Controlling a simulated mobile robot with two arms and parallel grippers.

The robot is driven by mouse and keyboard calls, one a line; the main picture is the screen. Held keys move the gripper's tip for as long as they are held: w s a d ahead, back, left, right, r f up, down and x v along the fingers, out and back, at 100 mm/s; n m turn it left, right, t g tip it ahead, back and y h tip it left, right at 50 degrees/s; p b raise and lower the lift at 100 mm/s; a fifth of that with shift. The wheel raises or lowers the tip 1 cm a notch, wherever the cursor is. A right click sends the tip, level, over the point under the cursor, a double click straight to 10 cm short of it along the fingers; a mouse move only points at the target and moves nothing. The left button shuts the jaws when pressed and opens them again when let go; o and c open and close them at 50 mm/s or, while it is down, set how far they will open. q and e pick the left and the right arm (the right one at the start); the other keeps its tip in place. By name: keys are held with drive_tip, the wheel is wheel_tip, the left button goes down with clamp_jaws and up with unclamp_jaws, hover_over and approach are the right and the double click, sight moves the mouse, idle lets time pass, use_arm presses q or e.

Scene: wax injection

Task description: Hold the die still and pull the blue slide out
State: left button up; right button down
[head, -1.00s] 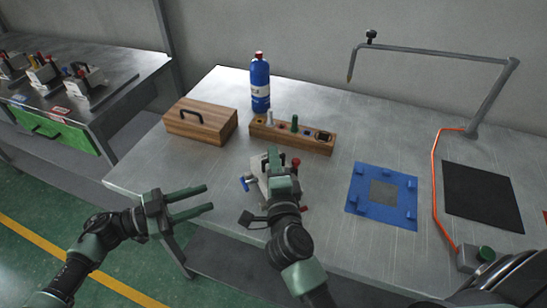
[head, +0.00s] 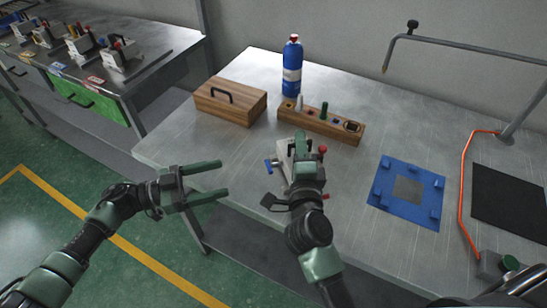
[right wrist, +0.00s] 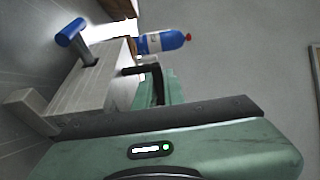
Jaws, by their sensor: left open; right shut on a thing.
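The die, a pale grey metal block (right wrist: 98,82), stands on the table under my right gripper, which hides much of it in the head view. The blue slide (head: 269,165) sticks out of the die's left side. It also shows in the right wrist view (right wrist: 72,33) as a blue T-shaped handle on a grey stem. My right gripper (head: 303,150) is shut on the die from above. My left gripper (head: 224,180) is open and empty, left of the die, its fingers pointing toward it but apart from the blue slide. A red knob (head: 322,149) shows at the die's right.
A wooden rack (head: 345,133) and a wooden box (head: 222,107) stand behind the die, with a blue bottle (head: 291,72) further back. A blue mat (head: 381,181) and a black mat (head: 505,203) lie to the right. An orange cable runs between them.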

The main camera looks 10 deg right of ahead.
use_arm(q)
approach(277, 164)
drive_tip(key=d, duration=0.5)
drive_tip(key=shift+w+d+f, duration=0.25)
drive_tip(key=shift+w, duration=0.05)
drive_tip(key=shift+c, duration=0.3)
